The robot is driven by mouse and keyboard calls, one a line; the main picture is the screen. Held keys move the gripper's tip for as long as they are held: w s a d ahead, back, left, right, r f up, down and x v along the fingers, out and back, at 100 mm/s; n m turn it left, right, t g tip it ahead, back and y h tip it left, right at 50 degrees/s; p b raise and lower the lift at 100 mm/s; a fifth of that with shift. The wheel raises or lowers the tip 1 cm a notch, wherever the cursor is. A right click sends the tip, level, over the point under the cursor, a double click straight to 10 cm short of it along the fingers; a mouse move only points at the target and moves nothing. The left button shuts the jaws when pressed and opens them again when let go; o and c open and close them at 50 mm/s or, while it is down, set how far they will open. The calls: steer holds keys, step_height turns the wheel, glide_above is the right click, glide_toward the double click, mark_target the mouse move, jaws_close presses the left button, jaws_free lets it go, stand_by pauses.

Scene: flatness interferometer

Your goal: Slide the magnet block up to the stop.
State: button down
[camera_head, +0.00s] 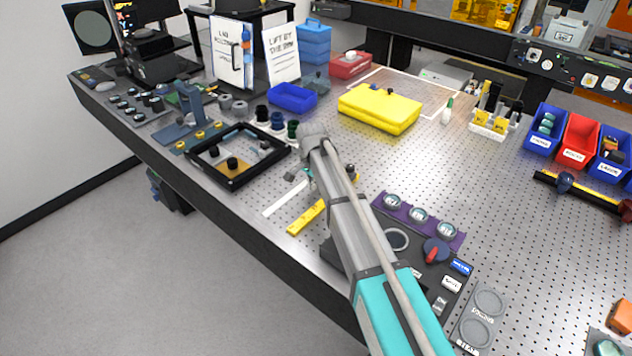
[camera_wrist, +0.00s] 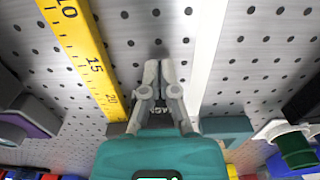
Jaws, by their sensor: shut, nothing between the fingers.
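My gripper (camera_wrist: 160,66) is shut and empty, its fingertips together above the perforated table in the wrist view. Part of a label reading like "MAG" shows between the finger links, so this looks like the magnet block. A yellow ruler (camera_wrist: 84,50) runs along the left and a white strip (camera_wrist: 206,55) along the right. In the head view my arm hides most of the gripper and block; the ruler (camera_head: 307,218) and white strip (camera_head: 286,199) show beside it. I cannot make out the stop.
A black frame (camera_head: 232,180) stands left of the arm, with several dark and green knobs behind it. A purple holder (camera_head: 408,222) with lenses and a dark control panel (camera_head: 410,262) lie to the right. A yellow case (camera_head: 380,107) lies farther back. The table's front edge is close.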

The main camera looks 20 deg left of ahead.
steer(key=shift+s+a+r+p, duration=0.15)
steer(key=shift+s+r+p, duration=0.2)
steer(key=shift+r+p, duration=0.2)
steer(key=shift+w+r+p, duration=0.15)
steer(key=shift+r+p, duration=0.5)
steer(key=shift+p, duration=0.05)
steer(key=shift+r+p, duration=0.65)
steer(key=shift+r, duration=0.1)
step_height(320, 180, up, 6)
steer(key=p, duration=0.6)
steer(key=shift+r, duration=0.1)
